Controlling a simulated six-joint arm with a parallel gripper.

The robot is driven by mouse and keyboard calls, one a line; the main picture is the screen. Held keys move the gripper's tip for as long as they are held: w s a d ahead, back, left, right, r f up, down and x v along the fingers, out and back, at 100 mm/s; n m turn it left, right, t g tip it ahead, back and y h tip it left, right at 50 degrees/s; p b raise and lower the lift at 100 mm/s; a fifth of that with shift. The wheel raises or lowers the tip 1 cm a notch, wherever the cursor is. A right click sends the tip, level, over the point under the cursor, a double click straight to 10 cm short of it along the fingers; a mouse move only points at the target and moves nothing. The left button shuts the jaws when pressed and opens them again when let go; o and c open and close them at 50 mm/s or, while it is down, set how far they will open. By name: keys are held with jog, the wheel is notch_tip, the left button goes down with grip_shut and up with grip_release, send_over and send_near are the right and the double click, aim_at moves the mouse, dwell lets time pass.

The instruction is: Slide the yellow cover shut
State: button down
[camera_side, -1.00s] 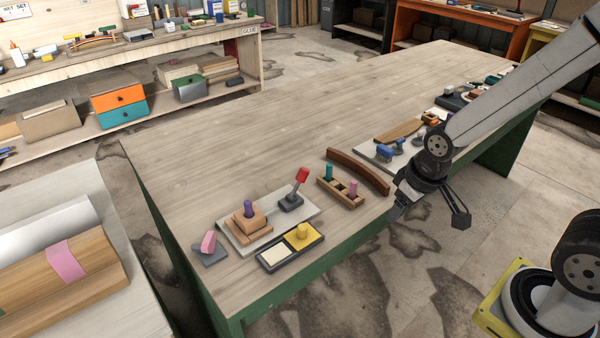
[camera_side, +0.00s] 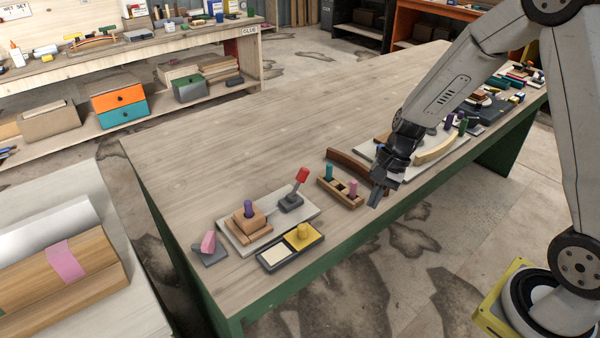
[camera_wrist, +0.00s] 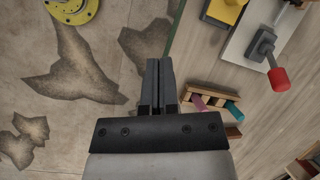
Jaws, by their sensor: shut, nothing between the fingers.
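The yellow cover (camera_side: 303,236) with its round knob sits on the right part of a dark rectangular tray (camera_side: 277,265) near the table's front edge. The tray's left part shows a pale, uncovered surface (camera_side: 275,256). In the wrist view part of the yellow cover (camera_wrist: 224,12) shows at the top edge. My gripper (camera_side: 375,199) is shut and empty, pointing down near the front edge of the table, to the right of the cover and apart from it. In the wrist view my gripper's fingers (camera_wrist: 159,72) are together with nothing between them.
A wooden peg block (camera_side: 340,193) with a teal and a pink peg stands between my gripper and the cover. A red-tipped lever (camera_side: 300,176) and stacked wooden blocks (camera_side: 247,224) stand on a grey board behind the tray. A pink-topped piece (camera_side: 208,244) is at the left.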

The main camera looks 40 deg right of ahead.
jog(key=w+d+f+m+t+y, duration=0.2)
jog(key=w+d+f+m+y, duration=0.1)
jog(key=w+m, duration=0.4)
jog(key=shift+w+f+m+y, duration=0.2)
jog(key=shift+f+m+y, duration=0.1)
jog(key=shift+m+y, duration=0.25)
send_near(316, 230)
jog(key=x, duration=0.4)
jog(key=shift+s+a+f, duration=0.15)
jog(key=shift+f, duration=0.25)
jog(key=shift+w+a, duration=0.2)
jog(key=shift+a, duration=0.3)
jog(key=shift+w+a, duration=0.15)
jog(key=shift+a, duration=0.35)
jog(key=shift+w+a, duration=0.25)
jog(key=shift+a, duration=0.7)
